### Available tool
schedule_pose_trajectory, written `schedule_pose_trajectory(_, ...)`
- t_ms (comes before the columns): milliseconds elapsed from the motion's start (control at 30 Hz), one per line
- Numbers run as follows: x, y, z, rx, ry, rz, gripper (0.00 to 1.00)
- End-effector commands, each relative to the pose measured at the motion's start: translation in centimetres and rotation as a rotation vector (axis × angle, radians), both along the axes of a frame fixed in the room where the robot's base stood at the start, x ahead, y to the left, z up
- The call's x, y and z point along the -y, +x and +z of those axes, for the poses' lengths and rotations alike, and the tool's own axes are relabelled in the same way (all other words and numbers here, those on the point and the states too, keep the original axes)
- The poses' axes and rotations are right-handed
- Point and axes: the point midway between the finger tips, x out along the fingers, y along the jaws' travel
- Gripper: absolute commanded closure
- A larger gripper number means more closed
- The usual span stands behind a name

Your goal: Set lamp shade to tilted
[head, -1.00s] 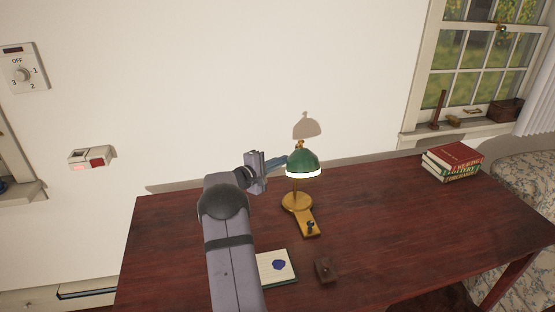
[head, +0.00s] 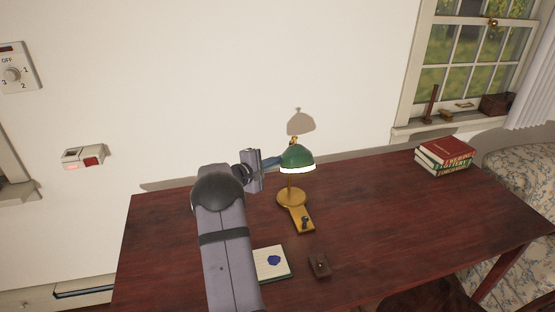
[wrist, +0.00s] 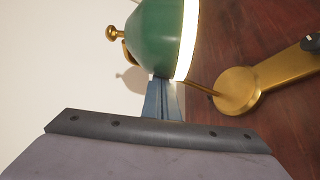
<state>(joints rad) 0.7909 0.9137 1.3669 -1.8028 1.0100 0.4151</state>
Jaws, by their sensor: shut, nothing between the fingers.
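The desk lamp has a green domed shade (head: 297,158) with a brightly lit white rim. In the head view the rim looks near level, and I cannot tell a slight tilt. The shade sits above a brass base (head: 291,198) on the desk. My gripper (head: 279,160) is at the shade's left side, its blue fingers shut and empty. In the wrist view the shade (wrist: 160,38) fills the top middle, and the finger tips (wrist: 161,82) reach its lower edge. I cannot tell whether they touch it. A brass knob (wrist: 113,32) shows beside the shade.
The dark red desk (head: 390,220) bears a notepad (head: 270,263), a small brown box (head: 319,265) and stacked books (head: 445,155). The wall (head: 200,80) is close behind the lamp. The desk right of the lamp is mostly clear.

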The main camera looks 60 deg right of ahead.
Motion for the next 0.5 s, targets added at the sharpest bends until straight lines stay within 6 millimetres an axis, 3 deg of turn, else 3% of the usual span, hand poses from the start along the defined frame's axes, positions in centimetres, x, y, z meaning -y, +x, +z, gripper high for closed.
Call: schedule_pose_trajectory(500,-0.66,-0.84,0.02,-0.019,0.018,-0.003,1.00)
